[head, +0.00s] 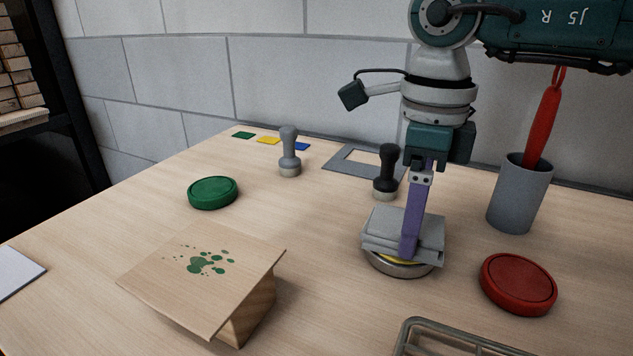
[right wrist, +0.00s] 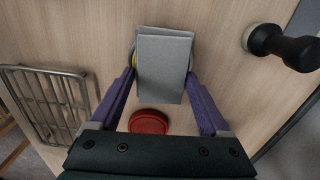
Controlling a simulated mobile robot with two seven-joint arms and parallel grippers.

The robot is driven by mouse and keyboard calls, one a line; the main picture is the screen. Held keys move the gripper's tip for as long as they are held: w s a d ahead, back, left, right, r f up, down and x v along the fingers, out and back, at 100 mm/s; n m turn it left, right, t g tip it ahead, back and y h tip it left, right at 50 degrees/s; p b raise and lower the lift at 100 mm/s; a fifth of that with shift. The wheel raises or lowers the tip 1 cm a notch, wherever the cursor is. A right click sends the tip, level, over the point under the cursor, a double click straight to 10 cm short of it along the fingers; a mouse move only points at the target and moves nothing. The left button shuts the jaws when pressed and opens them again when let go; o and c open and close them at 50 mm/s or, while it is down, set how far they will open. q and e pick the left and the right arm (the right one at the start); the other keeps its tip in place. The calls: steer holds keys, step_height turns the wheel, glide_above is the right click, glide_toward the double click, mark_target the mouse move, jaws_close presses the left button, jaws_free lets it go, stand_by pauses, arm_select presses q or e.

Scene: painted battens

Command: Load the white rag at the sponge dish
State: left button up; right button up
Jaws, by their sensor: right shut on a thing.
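The white rag (head: 384,236) is a folded, light grey-white stack of cloth. It lies on or just over the round metal sponge dish (head: 392,270), whose yellow sponge (head: 398,257) shows under the rag's front edge. I cannot tell whether the rag rests fully on the sponge. My right gripper (head: 410,250) points down with its purple fingers at the rag and is shut on it. In the right wrist view the rag (right wrist: 163,65) sits between the two fingers and hides most of the dish. My left gripper is not in view.
A red round pad (head: 518,283) lies right of the dish and a wire rack (head: 450,340) in front. A grey cup (head: 520,195) and a black-handled stamp (head: 386,172) stand behind. A paint-spotted board (head: 165,275) is at left; a green pad (head: 213,192) lies beyond it.

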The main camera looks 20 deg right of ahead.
steer(key=shift+f, duration=0.1)
step_height(320, 180, up, 3)
steer(key=shift+f+p, duration=0.15)
steer(key=shift+p, duration=0.95)
step_height(320, 180, up, 4)
steer(key=p, duration=0.3)
steer(key=shift+r, duration=0.25)
steer(key=s+a+r+n+p, duration=0.3)
steer(key=a+r+n+p, duration=0.1)
steer(key=r+n, duration=0.8)
steer(key=s+a+r+n+p, duration=0.35)
steer(key=r+n, duration=0.65)
steer(key=n, duration=0.4)
steer(key=s+r+p, duration=0.2)
steer(key=r+p, duration=1.6)
steer(key=p, duration=0.1)
steer(key=s+r+n+p, duration=0.1)
steer(key=s+r+p, duration=0.2)
steer(key=r+p, duration=1.5)
steer(key=shift+s+a+p, duration=0.3)
steer(key=shift+p, duration=0.55)
